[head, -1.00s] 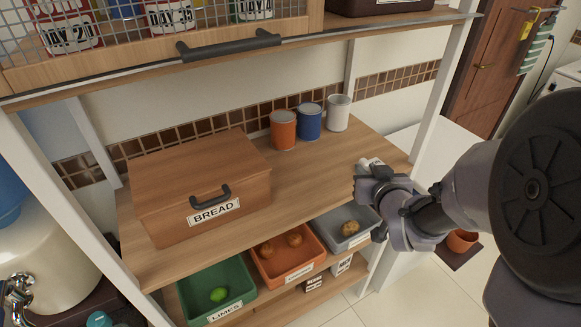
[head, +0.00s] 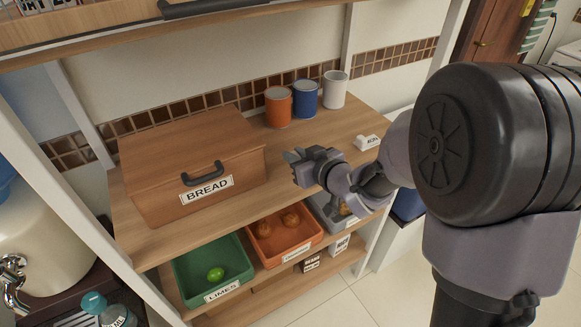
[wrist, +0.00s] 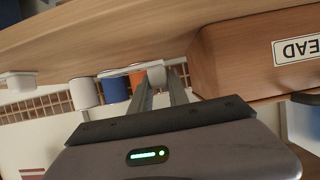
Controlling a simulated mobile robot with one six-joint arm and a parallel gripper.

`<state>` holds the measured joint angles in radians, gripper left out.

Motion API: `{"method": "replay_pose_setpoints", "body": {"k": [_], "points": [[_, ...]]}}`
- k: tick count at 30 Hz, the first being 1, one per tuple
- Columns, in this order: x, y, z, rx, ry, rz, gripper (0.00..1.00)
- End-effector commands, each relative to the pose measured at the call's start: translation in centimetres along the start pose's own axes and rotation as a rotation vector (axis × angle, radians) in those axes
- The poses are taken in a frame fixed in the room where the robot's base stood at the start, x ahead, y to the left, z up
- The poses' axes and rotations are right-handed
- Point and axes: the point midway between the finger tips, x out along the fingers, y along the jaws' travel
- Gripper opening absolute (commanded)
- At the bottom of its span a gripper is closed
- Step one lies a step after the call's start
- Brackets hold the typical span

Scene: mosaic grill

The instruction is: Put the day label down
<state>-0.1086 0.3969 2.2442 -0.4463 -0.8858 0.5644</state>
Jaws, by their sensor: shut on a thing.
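My gripper (head: 300,165) is above the wooden shelf, in front of the bread box's right side. In the wrist view my gripper (wrist: 158,90) has its two fingers close together, shut on a small white piece (wrist: 156,75) at the tips, which I take to be the day label. Its lettering cannot be read, and in the head view it is mostly hidden by the gripper. A second small white label block (head: 367,142) with dark marks stands on the shelf near its right end, apart from my gripper. It also shows at the left of the wrist view (wrist: 18,81).
The bread box (head: 195,170) stands left on the shelf (head: 250,215). Orange (head: 278,107), blue (head: 305,98) and white (head: 334,90) cans stand at the back. Green (head: 185,268), orange and grey bins sit below. Shelf is clear between box and label block.

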Motion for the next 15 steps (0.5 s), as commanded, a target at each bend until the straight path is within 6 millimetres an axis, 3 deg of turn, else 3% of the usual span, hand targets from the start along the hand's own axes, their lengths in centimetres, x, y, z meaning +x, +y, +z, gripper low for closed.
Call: {"method": "replay_pose_setpoints", "body": {"k": [4,9,15], "points": [[1.5,-0.4,0.3,0.0,-0.001,0.0,0.0],[2.6,-0.3,3.2,0.002,-0.002,0.001,0.0],[2.5,-0.3,2.9,0.0,0.0,0.002,0.0]]}}
